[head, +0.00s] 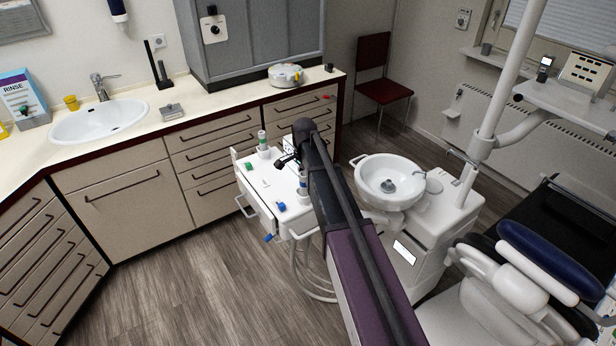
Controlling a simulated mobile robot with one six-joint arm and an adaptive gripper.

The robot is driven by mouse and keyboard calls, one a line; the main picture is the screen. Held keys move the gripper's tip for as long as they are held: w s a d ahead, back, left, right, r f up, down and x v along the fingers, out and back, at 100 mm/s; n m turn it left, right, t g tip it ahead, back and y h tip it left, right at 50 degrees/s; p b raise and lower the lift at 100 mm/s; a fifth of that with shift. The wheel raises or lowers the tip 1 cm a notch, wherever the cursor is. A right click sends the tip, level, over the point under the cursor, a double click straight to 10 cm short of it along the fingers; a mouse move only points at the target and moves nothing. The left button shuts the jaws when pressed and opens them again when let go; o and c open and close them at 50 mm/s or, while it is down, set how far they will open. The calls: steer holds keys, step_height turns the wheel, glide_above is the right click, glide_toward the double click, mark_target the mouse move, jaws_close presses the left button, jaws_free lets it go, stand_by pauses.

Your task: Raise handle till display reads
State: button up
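No readable display shows in the head view, and I cannot tell which handle is meant. A chrome tap with a lever (100,86) stands behind the white sink (98,120). A black upright stand with a slanted bar (160,68) is to its right on the counter. A small grey device (172,111) lies in front of the stand; its face is too small to read. My gripper (283,161) is dark and small, at the end of my arm, over the white dental instrument cart (262,190). It is apart from the counter items. Whether its fingers are open is unclear.
A grey cabinet (265,40) with a white knob panel (213,29) stands on the counter (215,112). A round white device (285,75) sits before it. A spittoon bowl (390,178) and dental chair (510,290) are on the right. The floor (205,275) at front left is clear.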

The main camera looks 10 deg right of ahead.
jaws_close()
steer(key=shift+r, duration=0.15)
steer(key=shift+s+r+p, duration=0.1)
steer(key=shift+r+p, duration=1.7)
steer(key=shift+p, duration=0.2)
steer(key=shift+f+b, duration=0.35)
steer(key=shift+b, duration=0.05)
stand_by(4.0)
steer(key=shift+f+b, duration=1.4)
steer(key=shift+f, duration=0.1)
